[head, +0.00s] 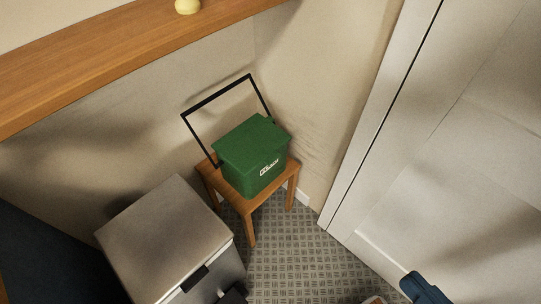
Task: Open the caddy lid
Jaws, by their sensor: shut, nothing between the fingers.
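The green caddy (256,172) stands upright on a small wooden stool in the corner, in the middle of the head view. Its green lid (251,143) lies flat on top and looks shut. White lettering marks its front. Its thin black handle (217,95) stands raised and tilted toward the wall behind the lid. I cannot make out my gripper in this view, and nothing touches the caddy or its lid.
The wooden stool (246,205) stands close to the walls. A grey metal bin (165,235) is to its front left. A pale door (450,170) is on the right. A wooden shelf (110,58) runs above left. Patterned floor (285,260) is open in front of the stool.

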